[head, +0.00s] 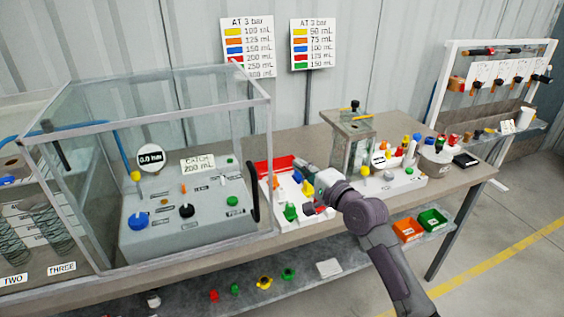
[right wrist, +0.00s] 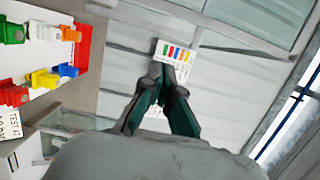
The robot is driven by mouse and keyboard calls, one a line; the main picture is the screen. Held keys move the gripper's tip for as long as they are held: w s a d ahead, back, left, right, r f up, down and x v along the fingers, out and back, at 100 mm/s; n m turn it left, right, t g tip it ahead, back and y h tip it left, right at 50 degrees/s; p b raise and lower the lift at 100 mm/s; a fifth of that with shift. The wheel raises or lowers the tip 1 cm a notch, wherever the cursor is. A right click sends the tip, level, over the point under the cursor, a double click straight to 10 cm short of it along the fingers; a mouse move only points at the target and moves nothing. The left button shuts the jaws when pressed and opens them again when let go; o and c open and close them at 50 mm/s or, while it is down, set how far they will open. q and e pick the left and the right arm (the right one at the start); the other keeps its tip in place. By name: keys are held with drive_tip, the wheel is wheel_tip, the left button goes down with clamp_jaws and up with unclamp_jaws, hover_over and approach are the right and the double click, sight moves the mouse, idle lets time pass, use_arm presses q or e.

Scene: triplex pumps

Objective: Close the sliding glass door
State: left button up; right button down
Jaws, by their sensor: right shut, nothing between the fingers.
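A clear glass enclosure (head: 150,90) stands on the bench at left, over a grey panel with knobs and a gauge. A dark vertical handle (head: 254,192) is at its front right edge. The glass is so clear that I cannot tell how far the sliding door stands open. My right gripper (head: 302,166) is just right of the enclosure, above the white tray of coloured parts, apart from the handle. Its fingers are shut and empty, and they show in the right wrist view (right wrist: 164,82). My left gripper is out of view.
The white and red tray (head: 272,168) with coloured parts lies below my right arm. A clear box on posts (head: 350,125) and a small white fixture (head: 405,183) stand to the right. Sign boards (head: 247,45) stand behind. Orange and green bins (head: 408,229) sit on the lower shelf.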

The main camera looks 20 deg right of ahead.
drive_tip(key=a, duration=0.1)
drive_tip(key=w+a+p, duration=0.1)
drive_tip(key=a, duration=0.1)
drive_tip(key=w+a+p, duration=0.1)
drive_tip(key=shift+a, duration=0.3)
